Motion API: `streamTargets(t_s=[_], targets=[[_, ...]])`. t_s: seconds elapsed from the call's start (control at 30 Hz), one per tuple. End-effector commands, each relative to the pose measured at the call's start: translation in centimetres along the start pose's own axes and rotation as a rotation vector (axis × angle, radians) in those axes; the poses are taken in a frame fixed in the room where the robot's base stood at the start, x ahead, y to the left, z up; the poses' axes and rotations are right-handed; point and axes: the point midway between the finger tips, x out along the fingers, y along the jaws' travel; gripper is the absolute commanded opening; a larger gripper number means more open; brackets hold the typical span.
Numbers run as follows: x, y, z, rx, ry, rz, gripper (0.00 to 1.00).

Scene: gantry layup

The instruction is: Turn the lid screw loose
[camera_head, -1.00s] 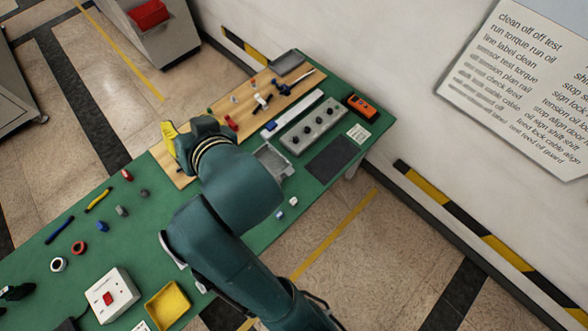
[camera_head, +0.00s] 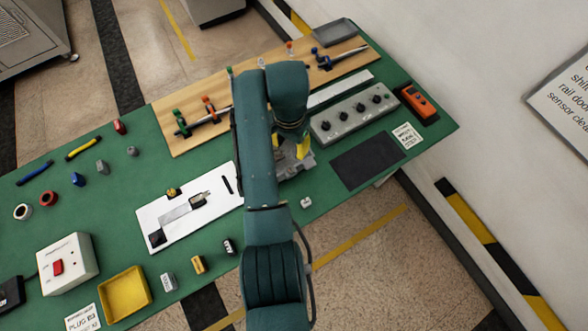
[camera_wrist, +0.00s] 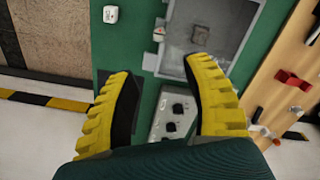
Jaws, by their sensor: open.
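My gripper (camera_head: 290,148) hangs over a grey metal box (camera_head: 297,164) near the bench's front edge; my arm hides part of it. In the wrist view my gripper's yellow fingers (camera_wrist: 160,70) are wide apart with nothing between them. The grey box (camera_wrist: 178,45) lies just beyond the fingertips and shows a recessed grey inside. A small grey part (camera_wrist: 201,35) sits in it, and a small pale part with red (camera_wrist: 159,32) is at its left edge. I cannot tell which part, if any, is the lid screw.
A grey panel with black knobs (camera_head: 353,114) stands right of the box, near a black mat (camera_head: 367,160). A wooden board (camera_head: 190,147) with clamps lies behind. A white board (camera_head: 167,238) lies left. A small white cube (camera_head: 306,203) is in front.

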Motion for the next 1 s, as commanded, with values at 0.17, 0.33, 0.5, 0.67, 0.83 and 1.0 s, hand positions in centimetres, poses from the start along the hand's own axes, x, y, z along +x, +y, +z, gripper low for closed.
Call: streamTargets(t_s=[0.17, 0.33, 0.5, 0.67, 0.83, 1.0], targets=[[4.3, 0.1, 0.1, 0.000, -0.005, 0.004, 0.50], [8.5, 0.1, 0.1, 0.000, -0.004, 0.003, 0.50], [12.4, 0.1, 0.1, 0.000, -0.004, 0.003, 0.50], [14.5, 0.1, 0.1, 0.000, -0.002, 0.002, 0.50], [15.0, 0.1, 0.1, 0.000, -0.001, 0.001, 0.50], [15.0, 0.1, 0.1, 0.000, -0.002, 0.001, 0.51]])
